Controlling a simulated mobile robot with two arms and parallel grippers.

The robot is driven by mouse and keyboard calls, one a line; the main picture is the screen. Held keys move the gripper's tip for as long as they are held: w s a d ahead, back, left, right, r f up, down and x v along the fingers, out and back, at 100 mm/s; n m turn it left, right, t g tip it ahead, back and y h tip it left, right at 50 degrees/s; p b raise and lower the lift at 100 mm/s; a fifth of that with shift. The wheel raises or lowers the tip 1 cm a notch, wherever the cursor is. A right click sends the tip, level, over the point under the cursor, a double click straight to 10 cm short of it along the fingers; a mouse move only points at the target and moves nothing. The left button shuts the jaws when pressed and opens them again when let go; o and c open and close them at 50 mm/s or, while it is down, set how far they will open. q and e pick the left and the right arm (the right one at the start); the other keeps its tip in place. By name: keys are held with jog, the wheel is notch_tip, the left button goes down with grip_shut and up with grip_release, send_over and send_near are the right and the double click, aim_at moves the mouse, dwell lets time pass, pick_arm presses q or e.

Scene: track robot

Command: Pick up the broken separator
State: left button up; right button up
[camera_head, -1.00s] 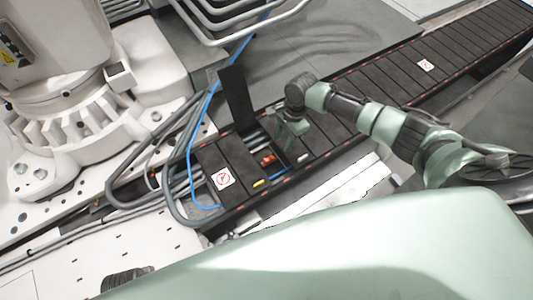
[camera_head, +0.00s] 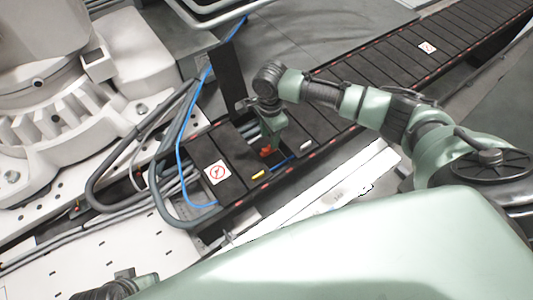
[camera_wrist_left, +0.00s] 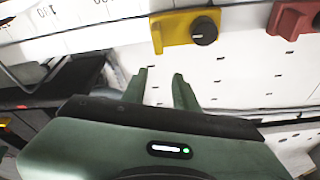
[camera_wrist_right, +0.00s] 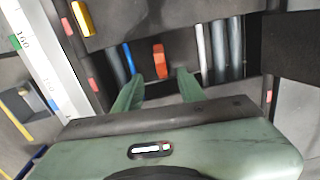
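A small red-orange piece (camera_head: 266,151), which looks like the broken separator, sits in an open gap of the black cable track (camera_head: 222,147). The piece (camera_wrist_right: 159,62) also shows in the right wrist view, between a blue cable and grey cables. My right gripper (camera_head: 272,140) points down into the gap. In the right wrist view (camera_wrist_right: 162,78) its fingers are open, with the piece just beyond and between the tips. No contact can be seen. My left gripper (camera_wrist_left: 162,76) is open and empty over a white perforated panel.
A black cover flap (camera_head: 226,75) stands upright beside the gap. A yellow piece (camera_head: 258,174) lies on the track's near edge. A blue cable (camera_head: 180,150) and thick grey hoses curve at the left. In the left wrist view, a yellow block with a dark knob (camera_wrist_left: 187,29) is beyond the fingers.

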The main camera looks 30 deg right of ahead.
aim_at(267, 148)
jog(key=shift+f, duration=0.7)
jog(key=shift+a+f+b, duration=0.25)
jog(key=shift+f+b, duration=0.45)
jog(key=shift+f, duration=0.3)
pick_arm(q)
jog(key=shift+s+r+b, duration=0.5)
jog(key=shift+r+b, duration=0.15)
jog(key=shift+b, duration=0.05)
pick_arm(e)
notch_tip(267, 148, down, 3)
jog(key=shift+a+f, duration=0.1)
jog(key=shift+a, duration=0.05)
grip_shut()
